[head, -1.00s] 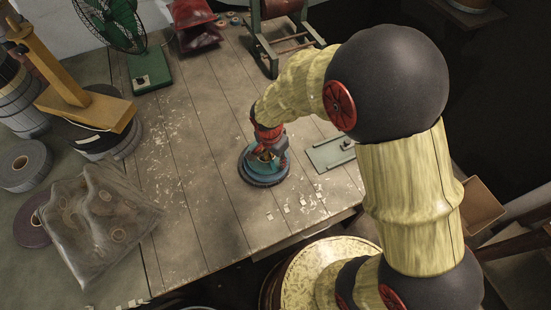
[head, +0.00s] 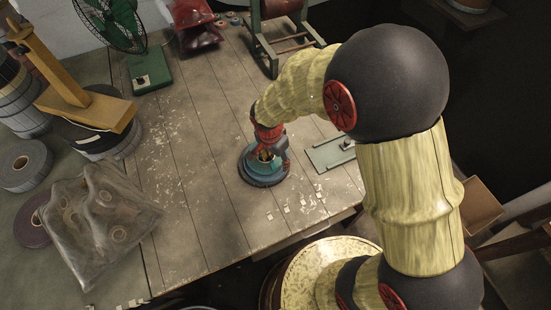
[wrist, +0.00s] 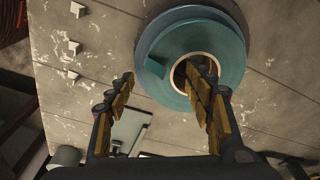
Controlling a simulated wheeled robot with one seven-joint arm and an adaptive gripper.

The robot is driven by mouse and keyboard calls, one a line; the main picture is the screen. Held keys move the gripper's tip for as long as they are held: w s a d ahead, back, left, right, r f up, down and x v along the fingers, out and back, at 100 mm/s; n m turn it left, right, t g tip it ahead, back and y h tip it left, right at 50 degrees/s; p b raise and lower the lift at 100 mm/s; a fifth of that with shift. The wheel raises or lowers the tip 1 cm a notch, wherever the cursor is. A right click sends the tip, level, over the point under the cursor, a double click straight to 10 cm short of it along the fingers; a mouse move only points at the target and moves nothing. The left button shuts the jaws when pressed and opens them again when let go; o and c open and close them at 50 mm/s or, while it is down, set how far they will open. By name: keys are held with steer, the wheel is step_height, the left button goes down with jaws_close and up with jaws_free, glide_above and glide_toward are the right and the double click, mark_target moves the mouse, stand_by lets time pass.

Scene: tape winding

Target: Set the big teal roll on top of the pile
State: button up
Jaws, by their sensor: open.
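The big teal roll (wrist: 226,88) lies flat on top of a slightly wider blue-grey roll (wrist: 166,28) in the wrist view, a little off centre from it. The teal roll has a tan core ring around a dark hole. In the head view the teal roll (head: 249,163) is on the pile (head: 264,183), partly hidden by my gripper (head: 268,153). My gripper (wrist: 158,73) is open in the wrist view. One finger is over the core hole and the other is outside the rim. I cannot tell whether either finger touches the roll.
A metal plate with a small fitting (head: 330,153) lies right of the pile. A clear bag (head: 98,222), grey tape rolls (head: 22,165), a green fan (head: 112,24) and a winding frame (head: 284,40) stand around. The wooden tabletop (head: 190,190) left of the pile is clear.

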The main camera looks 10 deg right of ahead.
step_height(320, 180, up, 12)
steer(key=a+p, duration=0.1)
steer(key=p, duration=0.1)
steer(key=s+d+r+n+t, duration=0.1)
steer(key=s+d+r+n, duration=0.2)
steer(key=r, duration=0.4)
steer(key=s+d+r+n+t, duration=0.1)
steer(key=s+d+r, duration=0.25)
steer(key=r, duration=0.25)
steer(key=s+d+r+n+t+y, duration=0.1)
steer(key=s+d+r+n+t, duration=0.1)
steer(key=s+d+r+n, duration=0.3)
steer(key=s+d+r, duration=0.1)
steer(key=s+r, duration=0.2)
steer(key=s, duration=0.2)
steer(key=shift+n+t, duration=0.4)
